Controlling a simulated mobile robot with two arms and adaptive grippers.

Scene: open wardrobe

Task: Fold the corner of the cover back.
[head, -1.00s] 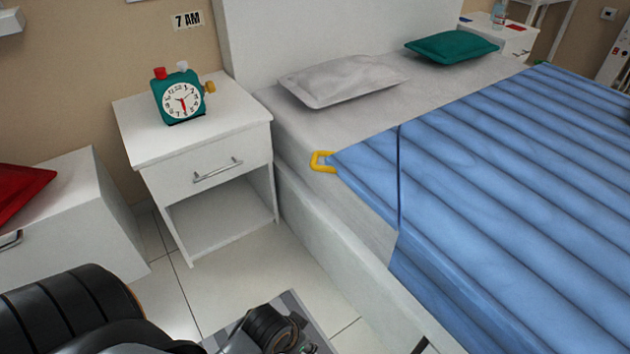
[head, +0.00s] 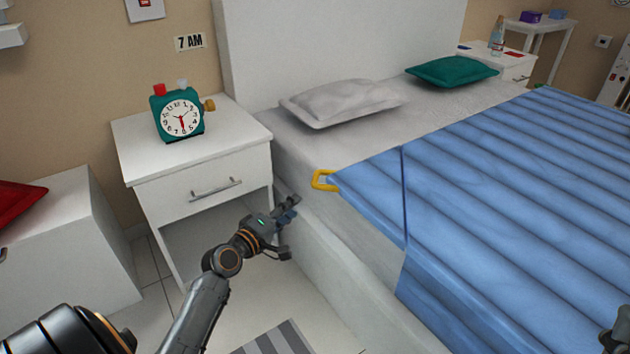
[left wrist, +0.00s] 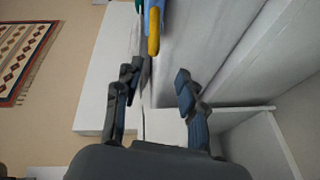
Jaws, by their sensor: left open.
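The blue cover (head: 500,200) lies over the bed, with a seam across it near its left corner. A yellow loop (head: 323,180) is at that corner, at the bed's edge; it also shows in the left wrist view (left wrist: 154,32). My left gripper (head: 290,229) is open and empty beside the bed, below and left of the loop, apart from it. In the left wrist view the loop is beyond the open fingers (left wrist: 158,76). A dark part of my right arm shows at the lower right edge of the head view; its fingers cannot be made out.
A white nightstand (head: 200,150) with a green alarm clock (head: 180,115) stands left of the bed, close to my left arm. A grey pillow (head: 340,100) and a green pillow (head: 452,71) lie at the bed's head. The bed's side (head: 330,245) is close to my left gripper.

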